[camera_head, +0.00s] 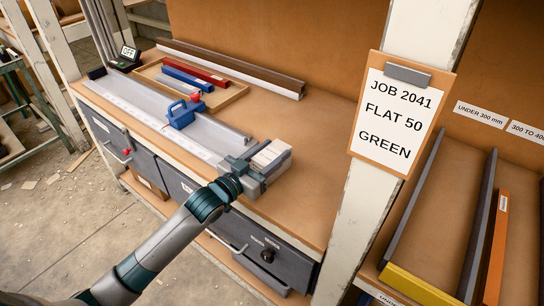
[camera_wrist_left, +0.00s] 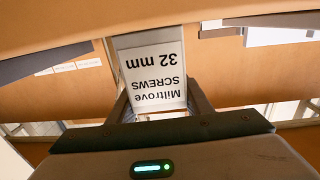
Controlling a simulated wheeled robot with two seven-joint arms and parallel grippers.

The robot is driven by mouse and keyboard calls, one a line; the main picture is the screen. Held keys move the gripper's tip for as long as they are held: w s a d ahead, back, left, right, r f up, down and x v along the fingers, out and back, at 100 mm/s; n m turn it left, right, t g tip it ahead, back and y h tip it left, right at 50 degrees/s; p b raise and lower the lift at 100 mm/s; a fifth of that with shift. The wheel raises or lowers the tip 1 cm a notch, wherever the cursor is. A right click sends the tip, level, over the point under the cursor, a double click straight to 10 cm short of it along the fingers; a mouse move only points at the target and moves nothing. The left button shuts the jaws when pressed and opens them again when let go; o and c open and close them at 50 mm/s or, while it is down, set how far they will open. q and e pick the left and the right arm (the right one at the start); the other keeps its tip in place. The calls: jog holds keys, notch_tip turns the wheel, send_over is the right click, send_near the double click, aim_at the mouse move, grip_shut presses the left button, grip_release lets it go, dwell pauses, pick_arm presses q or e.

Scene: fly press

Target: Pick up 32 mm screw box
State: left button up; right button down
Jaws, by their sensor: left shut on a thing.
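The 32 mm screw box (camera_head: 271,153) is a pale box at the front right part of the workbench top. In the left wrist view the white box (camera_wrist_left: 153,72) shows its label upside down, reading "Miltrove SCREWS 32 mm". My left gripper (camera_head: 263,168) is shut on it, with one finger on each side in the wrist view. In the head view the gripper and arm hide part of the box, and I cannot tell whether its bottom touches the bench. My right gripper is not in view.
The workbench (camera_head: 305,190) has bare room right of the box. A blue clamp-like tool (camera_head: 182,113) sits on a long grey rail. Behind it a wooden tray (camera_head: 224,100) holds red and blue bars. A post with a job clipboard (camera_head: 398,115) stands at right, beside shelf bins.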

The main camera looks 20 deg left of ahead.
aim_at(272, 152)
pick_arm(q)
jog(key=shift+r, duration=0.55)
notch_tip(272, 152, up, 4)
jog(key=shift+f, duration=0.25)
jog(key=w+d+r, duration=0.1)
jog(key=d+r, duration=0.2)
jog(key=d, duration=0.2)
jog(key=w+d+r+b, duration=0.1)
jog(key=d+r, duration=0.2)
jog(key=d, duration=0.3)
jog(key=shift+d+r, duration=0.25)
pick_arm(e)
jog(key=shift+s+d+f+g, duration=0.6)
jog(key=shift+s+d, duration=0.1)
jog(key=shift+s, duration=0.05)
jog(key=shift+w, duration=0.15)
